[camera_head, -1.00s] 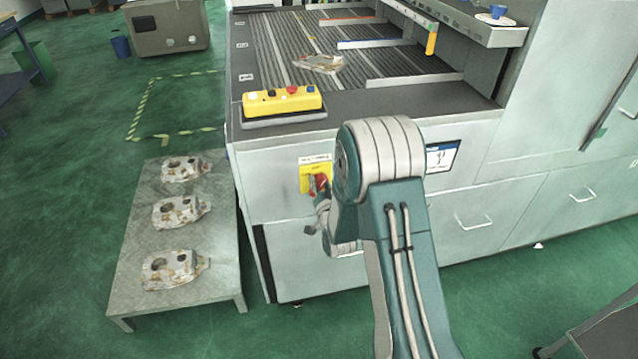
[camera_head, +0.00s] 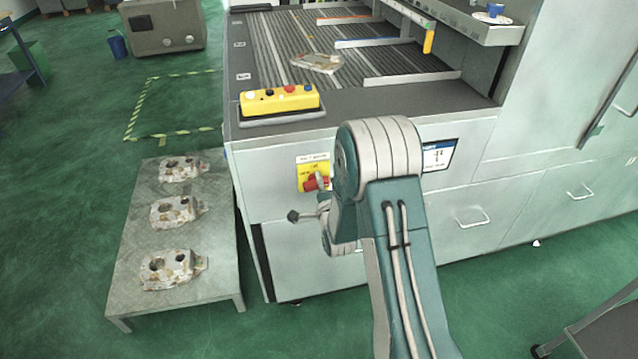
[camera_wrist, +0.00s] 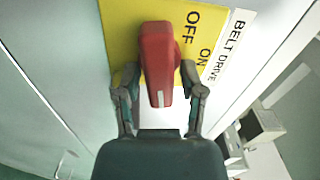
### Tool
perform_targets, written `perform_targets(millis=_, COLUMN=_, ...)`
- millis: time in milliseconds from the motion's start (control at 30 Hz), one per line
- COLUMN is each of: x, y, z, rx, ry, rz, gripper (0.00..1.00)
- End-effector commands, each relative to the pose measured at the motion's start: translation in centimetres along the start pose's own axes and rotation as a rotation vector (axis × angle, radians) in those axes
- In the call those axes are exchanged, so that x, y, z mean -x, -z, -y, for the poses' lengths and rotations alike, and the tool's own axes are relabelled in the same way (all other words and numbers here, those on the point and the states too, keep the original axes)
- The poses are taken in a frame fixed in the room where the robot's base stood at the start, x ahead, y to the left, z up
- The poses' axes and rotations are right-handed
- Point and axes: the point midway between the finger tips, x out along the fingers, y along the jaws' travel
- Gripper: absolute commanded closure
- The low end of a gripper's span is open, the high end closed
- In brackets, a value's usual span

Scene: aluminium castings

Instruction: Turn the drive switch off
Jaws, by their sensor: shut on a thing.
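The drive switch is a red handle (camera_wrist: 158,60) on a yellow plate (camera_wrist: 118,22) with the words OFF and ON. A white label (camera_wrist: 228,45) reading BELT DRIVE runs along the plate's edge. My gripper (camera_wrist: 160,85) is shut on the handle, one finger on each side. In the head view the red handle (camera_head: 317,183) lies roughly level on the yellow plate, at the front of the grey machine (camera_head: 270,172). My gripper there is partly hidden behind my arm, with one finger part sticking out to the left. A white mark shows on the handle's near end.
A yellow control box (camera_head: 280,101) with buttons sits on the machine's top edge. A casting (camera_head: 316,62) lies on the belt (camera_head: 285,38). A low table (camera_head: 135,225) with several castings stands to the left. Drawers with handles (camera_head: 473,217) are to the right.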

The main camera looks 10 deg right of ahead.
Motion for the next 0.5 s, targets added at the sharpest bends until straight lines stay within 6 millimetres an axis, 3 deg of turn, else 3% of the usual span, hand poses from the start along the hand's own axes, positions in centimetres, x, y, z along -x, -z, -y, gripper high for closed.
perform_targets(millis=500, x=0.06, y=0.04, z=-0.52, rx=-0.179, ry=-0.009, rz=-0.002, gripper=0.97)
